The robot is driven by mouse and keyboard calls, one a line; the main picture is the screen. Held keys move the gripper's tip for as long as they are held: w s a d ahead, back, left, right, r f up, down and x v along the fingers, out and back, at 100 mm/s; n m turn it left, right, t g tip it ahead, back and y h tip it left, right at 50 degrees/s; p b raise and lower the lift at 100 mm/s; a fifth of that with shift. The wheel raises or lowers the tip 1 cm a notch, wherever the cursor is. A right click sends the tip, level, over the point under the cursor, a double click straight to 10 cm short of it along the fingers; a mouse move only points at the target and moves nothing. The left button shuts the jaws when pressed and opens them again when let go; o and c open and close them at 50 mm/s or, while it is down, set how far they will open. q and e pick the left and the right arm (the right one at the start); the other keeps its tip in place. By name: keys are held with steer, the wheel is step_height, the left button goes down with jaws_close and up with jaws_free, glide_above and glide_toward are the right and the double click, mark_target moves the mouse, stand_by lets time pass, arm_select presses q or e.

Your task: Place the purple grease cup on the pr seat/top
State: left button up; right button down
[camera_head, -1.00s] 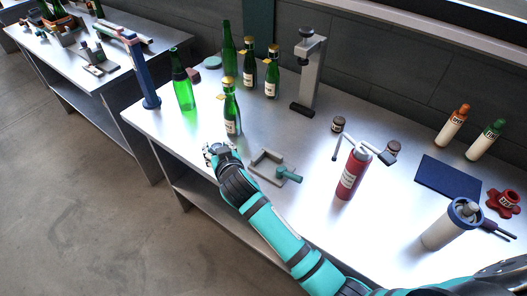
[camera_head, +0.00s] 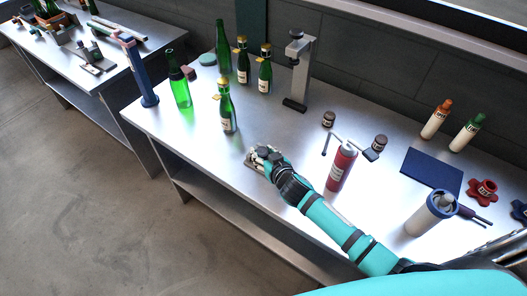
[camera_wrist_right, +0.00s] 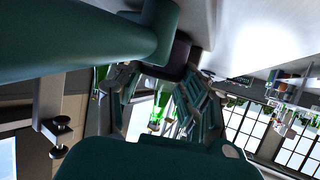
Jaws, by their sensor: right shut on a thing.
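In the head view this piece is hidden by the hand. The bracket's teal handle is hidden in the head view. I cannot tell which thing is the pr seat; a grey upright stand (camera_head: 299,72) with a dark base and knob stands at the back. My left gripper is not in view.
Green bottles (camera_head: 228,110) stand left of the stand. A red canister (camera_head: 341,167) is close right of my arm. A blue mat (camera_head: 432,170), a white canister (camera_head: 424,218) and orange- and green-capped bottles (camera_head: 436,121) are farther right. The bench middle is clear.

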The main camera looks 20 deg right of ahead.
steer(key=c, duration=0.8)
jaws_free()
steer(key=shift+f, duration=0.1)
steer(key=shift+o, duration=0.2)
steer(key=b+v, duration=0.1)
steer(key=v, duration=1.1)
